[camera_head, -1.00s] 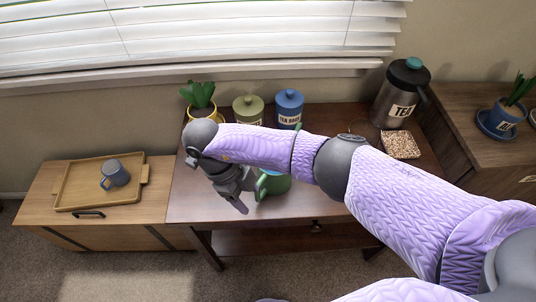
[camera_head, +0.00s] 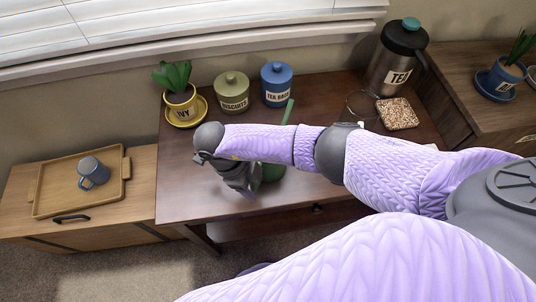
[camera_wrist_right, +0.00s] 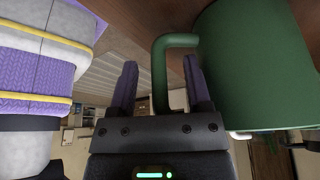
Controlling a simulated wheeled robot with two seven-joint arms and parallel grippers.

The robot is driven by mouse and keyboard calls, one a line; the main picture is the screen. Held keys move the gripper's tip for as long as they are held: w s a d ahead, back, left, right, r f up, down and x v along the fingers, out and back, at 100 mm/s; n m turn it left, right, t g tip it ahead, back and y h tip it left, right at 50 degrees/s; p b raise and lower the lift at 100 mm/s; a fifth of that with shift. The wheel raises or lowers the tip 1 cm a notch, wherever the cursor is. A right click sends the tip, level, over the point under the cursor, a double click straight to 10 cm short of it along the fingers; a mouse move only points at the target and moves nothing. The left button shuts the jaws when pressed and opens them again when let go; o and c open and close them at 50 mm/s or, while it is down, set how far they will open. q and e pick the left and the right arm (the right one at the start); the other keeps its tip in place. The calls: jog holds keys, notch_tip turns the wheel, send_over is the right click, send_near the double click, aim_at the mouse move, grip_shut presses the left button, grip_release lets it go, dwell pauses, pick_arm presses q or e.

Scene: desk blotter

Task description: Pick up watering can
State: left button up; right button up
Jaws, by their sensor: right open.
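The green watering can (camera_head: 272,173) stands on the dark brown table, mostly hidden behind my right arm and gripper. Its spout (camera_head: 288,112) sticks up above the forearm. In the right wrist view its green body (camera_wrist_right: 255,65) fills the upper right, and its handle (camera_wrist_right: 160,75) shows between my two fingers. My right gripper (camera_head: 246,190) is open at the can's left side; it also shows in the wrist view (camera_wrist_right: 160,82). The fingers are apart, and I cannot tell whether either touches the handle. My left gripper is not in view.
An ivy pot (camera_head: 181,105), a biscuits canister (camera_head: 232,95) and a tea bags canister (camera_head: 277,87) stand behind the arm. A tea flask (camera_head: 395,62), a glass (camera_head: 359,108) and a patterned square (camera_head: 398,113) are to the right. A tray (camera_head: 55,201) with a mug (camera_head: 92,171) sits left.

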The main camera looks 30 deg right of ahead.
grip_shut()
jog(key=shift+r, duration=0.1)
dwell(1.2)
